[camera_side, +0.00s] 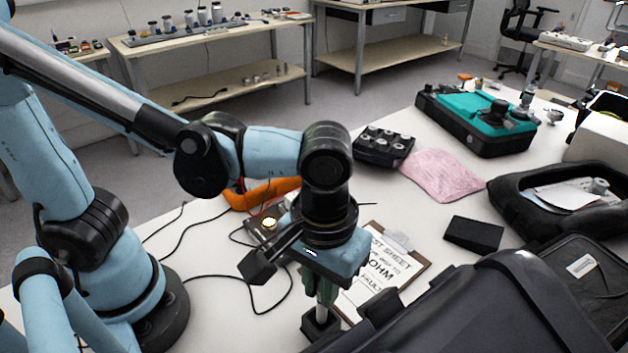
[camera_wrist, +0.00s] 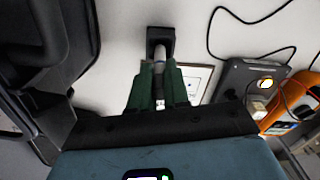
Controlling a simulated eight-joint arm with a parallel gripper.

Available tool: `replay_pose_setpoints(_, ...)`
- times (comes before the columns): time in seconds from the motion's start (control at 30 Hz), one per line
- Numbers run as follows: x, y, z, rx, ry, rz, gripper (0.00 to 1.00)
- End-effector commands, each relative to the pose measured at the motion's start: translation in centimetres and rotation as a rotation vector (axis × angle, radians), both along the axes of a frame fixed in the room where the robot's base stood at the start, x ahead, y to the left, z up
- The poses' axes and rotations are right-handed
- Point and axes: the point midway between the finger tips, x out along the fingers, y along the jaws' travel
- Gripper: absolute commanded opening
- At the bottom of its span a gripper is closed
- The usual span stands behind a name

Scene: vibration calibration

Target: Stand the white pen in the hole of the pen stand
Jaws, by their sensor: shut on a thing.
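My gripper (camera_side: 326,293) points down in the side view, with its green fingers directly above the small black pen stand (camera_side: 317,326). In the wrist view the fingers of my gripper (camera_wrist: 158,70) are shut on the white pen (camera_wrist: 159,66), of which only a short pale part shows between and beyond the fingertips. The pen stand (camera_wrist: 160,36) is just beyond the pen's end in that view. I cannot tell whether the pen's tip is inside the hole or above it.
A clipboard with a test sheet (camera_side: 372,276) lies right behind the stand. A large dark case (camera_side: 450,310) crowds the front right.

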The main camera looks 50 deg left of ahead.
Motion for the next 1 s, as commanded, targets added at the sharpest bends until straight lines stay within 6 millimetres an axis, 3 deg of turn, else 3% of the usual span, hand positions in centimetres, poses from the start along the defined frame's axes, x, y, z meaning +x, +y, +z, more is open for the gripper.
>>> replay_pose_setpoints(1.0,0.0,0.0,-1.9,0.000,0.000,0.000,0.00)
